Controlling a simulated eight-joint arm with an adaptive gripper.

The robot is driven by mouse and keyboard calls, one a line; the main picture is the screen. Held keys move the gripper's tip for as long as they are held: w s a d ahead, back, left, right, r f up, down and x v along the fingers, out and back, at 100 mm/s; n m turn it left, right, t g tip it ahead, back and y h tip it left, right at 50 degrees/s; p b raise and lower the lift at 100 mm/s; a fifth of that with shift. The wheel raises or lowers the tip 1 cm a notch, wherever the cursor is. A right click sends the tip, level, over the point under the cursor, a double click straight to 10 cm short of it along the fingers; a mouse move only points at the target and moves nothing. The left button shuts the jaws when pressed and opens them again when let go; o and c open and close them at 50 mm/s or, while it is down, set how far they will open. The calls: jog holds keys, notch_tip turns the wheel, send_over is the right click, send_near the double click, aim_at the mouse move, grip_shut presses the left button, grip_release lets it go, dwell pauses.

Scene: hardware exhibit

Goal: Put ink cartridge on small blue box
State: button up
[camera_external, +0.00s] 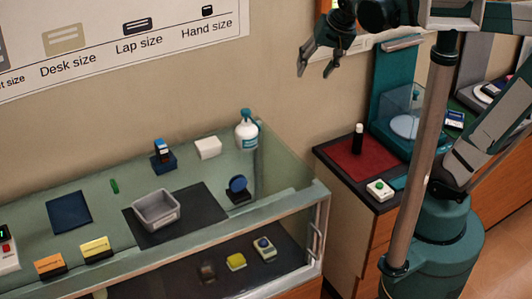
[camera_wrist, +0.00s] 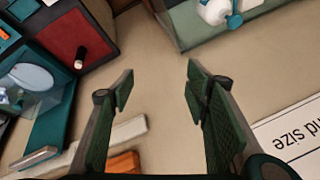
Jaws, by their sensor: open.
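In the external view, a small dark item with a blue and white face (camera_external: 161,145) stands on a small dark blue block (camera_external: 163,163) at the back of the glass case. These may be the ink cartridge and the small blue box, but I cannot tell for sure. My gripper (camera_external: 314,68) is high above and to the right of the case, against the wall. In the wrist view my gripper (camera_wrist: 160,72) is open, with nothing between its fingers. Neither the dark item nor the blue block shows in the wrist view.
A white spray bottle (camera_external: 246,130), a white block (camera_external: 208,148), a grey bin (camera_external: 157,210), a round blue item (camera_external: 238,186), a navy square (camera_external: 69,212), and orange (camera_external: 49,263) and yellow (camera_external: 95,248) boxes occupy the case. A black cylinder (camera_external: 358,138) stands on a red mat (camera_external: 345,162).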

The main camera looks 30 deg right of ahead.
jog(key=s+d+f+n+t, duration=0.1)
jog(key=s+d+f+n, duration=0.1)
jog(key=s+d, duration=0.3)
jog(key=s+d+f+n+t+h, duration=0.1)
jog(key=s+d+f+n, duration=0.2)
jog(key=d, duration=0.4)
jog(key=shift+s+f, duration=0.85)
jog(key=shift+s, duration=0.55)
